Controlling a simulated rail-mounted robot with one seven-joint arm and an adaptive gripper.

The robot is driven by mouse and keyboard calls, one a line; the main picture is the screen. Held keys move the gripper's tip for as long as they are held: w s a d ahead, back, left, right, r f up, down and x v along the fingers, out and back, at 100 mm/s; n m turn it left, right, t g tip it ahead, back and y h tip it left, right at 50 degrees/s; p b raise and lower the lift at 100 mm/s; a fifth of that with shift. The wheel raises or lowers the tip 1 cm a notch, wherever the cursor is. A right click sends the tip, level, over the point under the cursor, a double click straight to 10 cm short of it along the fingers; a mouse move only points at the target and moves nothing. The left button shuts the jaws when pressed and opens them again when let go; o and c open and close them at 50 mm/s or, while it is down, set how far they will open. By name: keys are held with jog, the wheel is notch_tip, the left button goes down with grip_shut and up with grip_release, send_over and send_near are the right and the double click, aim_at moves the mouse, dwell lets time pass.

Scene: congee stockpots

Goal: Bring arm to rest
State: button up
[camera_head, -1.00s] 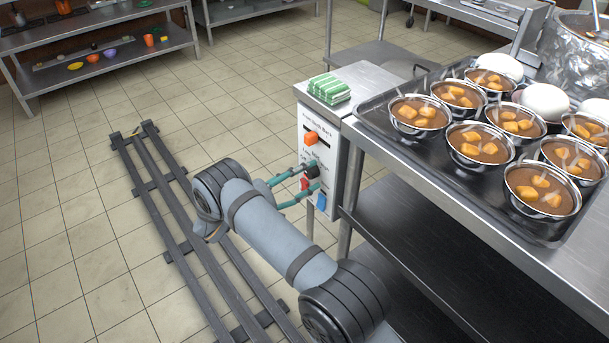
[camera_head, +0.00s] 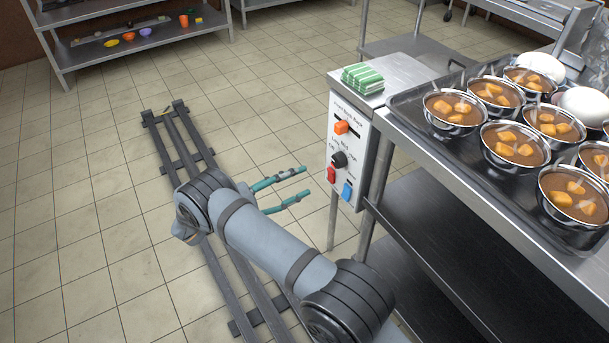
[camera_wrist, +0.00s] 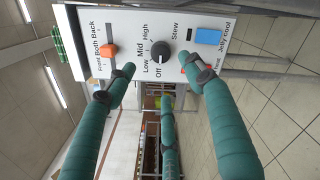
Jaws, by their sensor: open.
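My gripper (camera_head: 303,182) has teal fingers, spread apart and empty, in the head view. It stands a little left of a white control panel (camera_head: 349,127), apart from it. The panel carries an orange slider (camera_head: 341,127), a black knob (camera_head: 339,159), a red switch (camera_head: 331,174) and a blue switch (camera_head: 347,191). In the wrist view the open fingers (camera_wrist: 158,76) point at the panel (camera_wrist: 130,40), with the black knob (camera_wrist: 159,58) between the tips. My arm reaches up from the lower middle of the head view.
A steel counter (camera_head: 440,165) at right bears a dark tray (camera_head: 405,103) with several steel bowls of brown stew and white domed items. Green striped cloths (camera_head: 362,78) lie above the panel. Dark floor rails (camera_head: 165,150) run under my arm. Tiled floor (camera_head: 90,200) at left is clear.

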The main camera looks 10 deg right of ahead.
aim_at(335, 162)
dwell(0.3)
jog(key=x, duration=1.2)
jog(key=shift+a, duration=0.1)
